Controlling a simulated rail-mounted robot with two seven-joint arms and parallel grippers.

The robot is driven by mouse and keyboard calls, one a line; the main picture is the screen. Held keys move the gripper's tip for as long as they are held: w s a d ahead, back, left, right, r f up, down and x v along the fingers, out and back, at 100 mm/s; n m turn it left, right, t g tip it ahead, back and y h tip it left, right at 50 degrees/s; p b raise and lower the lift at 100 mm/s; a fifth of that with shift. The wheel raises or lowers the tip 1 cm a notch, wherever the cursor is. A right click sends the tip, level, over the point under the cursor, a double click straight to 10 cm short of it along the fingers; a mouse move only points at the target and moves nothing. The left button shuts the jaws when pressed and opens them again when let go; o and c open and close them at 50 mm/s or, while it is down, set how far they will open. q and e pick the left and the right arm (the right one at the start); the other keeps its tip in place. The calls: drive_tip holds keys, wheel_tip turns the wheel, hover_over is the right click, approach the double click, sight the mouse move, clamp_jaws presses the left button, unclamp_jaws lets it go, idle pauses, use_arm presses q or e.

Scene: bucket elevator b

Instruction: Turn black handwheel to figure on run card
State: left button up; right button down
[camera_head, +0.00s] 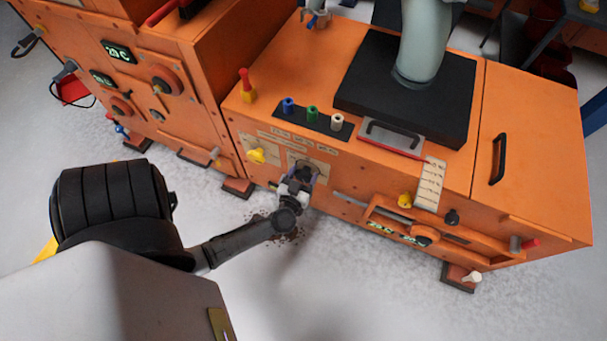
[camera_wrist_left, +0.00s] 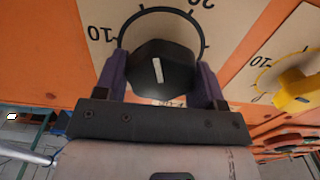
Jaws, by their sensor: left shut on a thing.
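The black handwheel (camera_wrist_left: 163,68) is a faceted black knob with a white pointer line on a pale dial plate (camera_wrist_left: 100,22). The pointer aims nearly straight up in the left wrist view, slightly left. A "10" shows at the dial's left and part of a "20" at its top. My left gripper (camera_head: 297,186) is at the orange machine's front, its purple fingers (camera_wrist_left: 162,82) shut on the handwheel from both sides. In the head view the gripper mostly hides the handwheel. The run card (camera_head: 430,183) hangs over the machine's front edge; its writing is too small to read. My right gripper is out of view.
A yellow knob (camera_head: 256,156) with its own dial sits left of the handwheel. Blue, green and white buttons (camera_head: 312,114) are above it. A rail with a display and a black knob (camera_head: 421,236) is to the right.

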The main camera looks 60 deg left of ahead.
use_arm(q)
drive_tip(key=shift+r+n+p, duration=0.15)
drive_tip(key=shift+n+p, duration=0.95)
drive_tip(key=n+p, duration=0.1)
drive_tip(key=n, duration=0.1)
drive_tip(key=shift+a+n+p, duration=0.1)
drive_tip(key=shift+n+p, duration=0.2)
drive_tip(key=n+p, duration=0.1)
drive_tip(key=n, duration=0.2)
drive_tip(key=shift+s+n, duration=0.1)
drive_tip(key=shift+n, duration=0.2)
drive_tip(key=n, duration=0.2)
drive_tip(key=shift+a+f+n+p, duration=0.1)
drive_tip(key=shift+f+n+p, duration=0.2)
drive_tip(key=shift+n+p, duration=0.1)
drive_tip(key=shift+n, duration=0.4)
drive_tip(key=o, duration=0.9)
drive_tip(key=shift+c, duration=0.2)
drive_tip(key=shift+s, duration=0.1)
